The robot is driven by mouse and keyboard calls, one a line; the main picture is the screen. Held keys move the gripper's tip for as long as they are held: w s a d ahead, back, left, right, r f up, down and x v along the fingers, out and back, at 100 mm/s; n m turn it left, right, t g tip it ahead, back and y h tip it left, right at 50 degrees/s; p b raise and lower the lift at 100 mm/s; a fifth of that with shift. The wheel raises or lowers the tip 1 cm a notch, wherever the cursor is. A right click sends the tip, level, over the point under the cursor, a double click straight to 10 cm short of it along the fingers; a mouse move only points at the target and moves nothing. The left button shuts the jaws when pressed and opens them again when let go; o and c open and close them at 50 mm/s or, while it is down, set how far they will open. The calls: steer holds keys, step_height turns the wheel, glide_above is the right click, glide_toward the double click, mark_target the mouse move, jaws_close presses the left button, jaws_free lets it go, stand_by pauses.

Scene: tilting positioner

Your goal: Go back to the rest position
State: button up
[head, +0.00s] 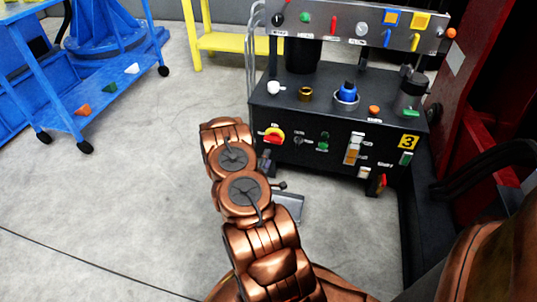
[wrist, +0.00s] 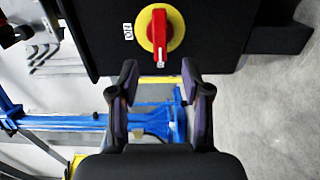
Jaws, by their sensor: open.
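My gripper (wrist: 160,78) shows in the wrist view with its two dark fingers apart and nothing held between them. The red handle of a yellow-and-red rotary switch (wrist: 160,32) points down in that view, its tip near the gap between the fingertips. I cannot tell the exact distance to it. In the head view the same switch (head: 274,134) is on the left of the black station's front panel, beside my copper arm. There the arm hides most of my gripper; only a small dark part shows near the switch.
The black station (head: 290,112) carries knobs, buttons and a upper control panel (head: 350,24). A blue cart (head: 115,100) stands at the left, a yellow frame (head: 225,42) behind, and a red cabinet (head: 480,90) at the right. The grey floor left of my arm is clear.

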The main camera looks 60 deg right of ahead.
steer(key=shift+a, duration=0.35)
stand_by(0.4)
